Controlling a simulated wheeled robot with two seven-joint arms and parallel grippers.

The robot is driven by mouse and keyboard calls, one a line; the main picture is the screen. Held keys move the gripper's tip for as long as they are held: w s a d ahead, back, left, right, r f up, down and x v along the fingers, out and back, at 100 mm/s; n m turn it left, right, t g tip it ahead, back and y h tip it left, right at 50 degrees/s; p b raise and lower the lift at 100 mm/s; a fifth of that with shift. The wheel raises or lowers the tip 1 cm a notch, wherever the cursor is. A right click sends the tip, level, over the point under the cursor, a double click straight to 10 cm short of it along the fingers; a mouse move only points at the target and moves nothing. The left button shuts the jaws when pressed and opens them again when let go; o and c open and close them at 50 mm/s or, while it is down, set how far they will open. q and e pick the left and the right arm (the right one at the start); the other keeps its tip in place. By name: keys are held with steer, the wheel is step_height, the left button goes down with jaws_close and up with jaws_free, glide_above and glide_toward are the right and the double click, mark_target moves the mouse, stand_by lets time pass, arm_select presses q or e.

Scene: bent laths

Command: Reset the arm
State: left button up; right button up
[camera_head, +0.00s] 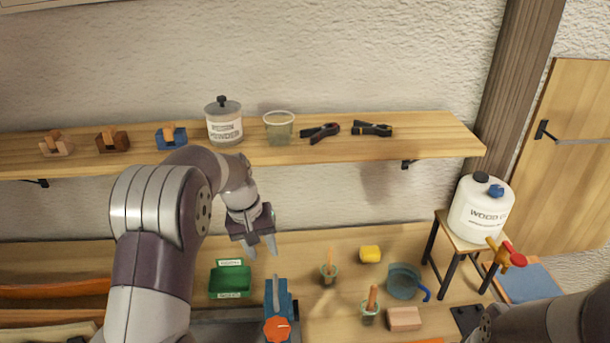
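My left arm (165,215) rises from the bottom left and bends over at the top, just in front of the shelf. Its gripper (262,246) points down over the workbench, with two pale fingertips apart and nothing between them. It hangs above the bench, to the upper right of a green box (230,280) and above a blue tool with an orange knob (278,318). A dark link of my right arm (550,322) shows at the bottom right corner. My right gripper is outside the picture.
A wall shelf (350,148) carries a powder jar (224,122), a clear cup (279,128), black clamps (320,132) and small blocks. On the bench are a teal mug (404,281), a yellow block (370,254) and brush pots. A white jug (481,208) stands on a stool at right.

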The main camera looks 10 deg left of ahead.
arm_select(q)
steer(key=s+d+f+m+y+b, duration=0.1)
steer(key=s+f, duration=0.4)
steer(key=s, duration=0.5)
steer(key=s+d+f+m+y+b, duration=0.1)
steer(key=s+f+b, duration=0.4)
steer(key=s, duration=0.5)
steer(key=shift+s+d+m+t+b, duration=0.2)
steer(key=shift+d+m+t+b, duration=0.1)
steer(key=shift+d+m+b, duration=0.55)
steer(key=shift+s+d, duration=0.1)
steer(key=shift+s, duration=0.1)
steer(key=shift+w, duration=0.15)
